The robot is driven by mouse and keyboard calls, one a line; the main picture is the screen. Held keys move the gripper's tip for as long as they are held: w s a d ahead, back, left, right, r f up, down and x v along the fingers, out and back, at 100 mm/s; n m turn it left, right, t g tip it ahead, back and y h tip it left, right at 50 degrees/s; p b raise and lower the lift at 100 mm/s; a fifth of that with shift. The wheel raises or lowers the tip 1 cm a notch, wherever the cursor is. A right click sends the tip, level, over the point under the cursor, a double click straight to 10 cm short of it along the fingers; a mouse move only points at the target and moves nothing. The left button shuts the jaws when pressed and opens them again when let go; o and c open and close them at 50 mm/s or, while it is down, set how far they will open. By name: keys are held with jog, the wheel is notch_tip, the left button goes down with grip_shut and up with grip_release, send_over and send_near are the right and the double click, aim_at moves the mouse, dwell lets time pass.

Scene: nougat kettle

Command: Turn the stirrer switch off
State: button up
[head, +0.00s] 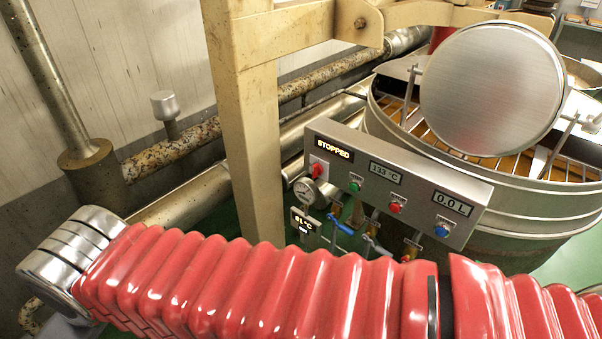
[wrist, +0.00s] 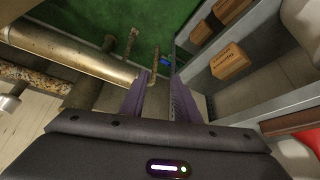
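The grey control panel (head: 420,187) stands in front of the kettle (head: 520,200) in the head view. A red switch knob (head: 318,171) sits at its left end, under a lit display (head: 333,147) that reads STOPPED. The switch's label is too small to read. My gripper (wrist: 160,74) shows only in the wrist view, where its two purple fingers are apart with nothing seen between them. It points down towards pipes and green floor. I cannot make out the red switch in the wrist view, and the gripper is out of sight in the head view.
Green (head: 355,186), red (head: 396,206) and blue (head: 442,230) buttons line the panel. A gauge (head: 306,191) and blue-handled valves hang below it. A beige post (head: 250,140) stands left of the panel. Pipes (wrist: 75,50) and brown boxes (wrist: 229,61) show in the wrist view.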

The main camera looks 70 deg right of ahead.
jog(key=shift+d, duration=0.15)
jog(key=s+d+f+n+g+h, duration=0.25)
jog(key=d+g+h, duration=0.2)
jog(key=d, duration=0.85)
jog(key=s+d+f+n+g+h, duration=0.1)
jog(key=s+d+f+g+h, duration=0.3)
jog(key=d, duration=0.9)
jog(key=s+d+f+n+g+h, duration=0.25)
jog(key=d+g, duration=0.25)
jog(key=d, duration=0.8)
jog(key=n+h, duration=0.6)
jog(key=n, duration=0.1)
send_near(313, 172)
jog(key=v, duration=0.5)
jog(key=shift+s+r+t, duration=0.1)
jog(key=shift+r+t, duration=0.35)
jog(key=shift+r, duration=0.1)
jog(key=shift+y, duration=0.3)
jog(key=x, duration=1.3)
jog(key=shift+s+d+r, duration=0.1)
jog(key=shift+s+d, duration=0.15)
jog(key=shift+d, duration=0.05)
